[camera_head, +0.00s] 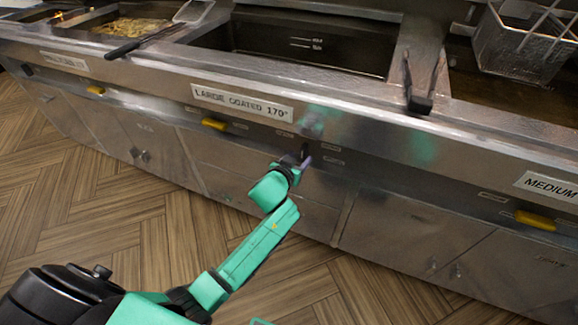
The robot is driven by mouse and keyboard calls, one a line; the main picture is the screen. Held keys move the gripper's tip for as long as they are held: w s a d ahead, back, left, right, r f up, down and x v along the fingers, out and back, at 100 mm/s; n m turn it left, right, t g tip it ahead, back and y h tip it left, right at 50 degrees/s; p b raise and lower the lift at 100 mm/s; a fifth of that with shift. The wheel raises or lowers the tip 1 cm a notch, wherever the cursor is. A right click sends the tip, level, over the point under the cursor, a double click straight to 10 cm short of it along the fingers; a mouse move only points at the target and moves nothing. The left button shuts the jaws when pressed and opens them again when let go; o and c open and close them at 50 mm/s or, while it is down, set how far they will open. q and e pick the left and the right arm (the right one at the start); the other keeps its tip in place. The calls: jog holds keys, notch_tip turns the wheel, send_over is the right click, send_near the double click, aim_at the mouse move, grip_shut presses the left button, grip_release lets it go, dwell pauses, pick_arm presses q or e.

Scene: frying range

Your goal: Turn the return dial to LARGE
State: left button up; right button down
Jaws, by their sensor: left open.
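The return dial (305,149) is a small dark knob on the steel front panel, below and right of the "LARGE COATED 170°" label (242,102). Several small plates sit around it, such as one at its upper right (331,147); their lettering is too small to read, so I cannot tell the dial's setting. My left gripper (299,163) is open, with its fingers right at the dial and partly covering it. I cannot tell whether the fingers touch it. My right gripper is out of view.
Yellow handles (214,124) stick out along the panel; another is under the "MEDIUM" label (536,220). Above are an oil vat (300,45), black tongs (419,98) on the ledge and a wire basket (522,45). The wooden floor (110,215) in front is clear.

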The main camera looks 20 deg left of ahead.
pick_arm(q)
jog(key=p+v, duration=0.1)
jog(key=v, duration=1)
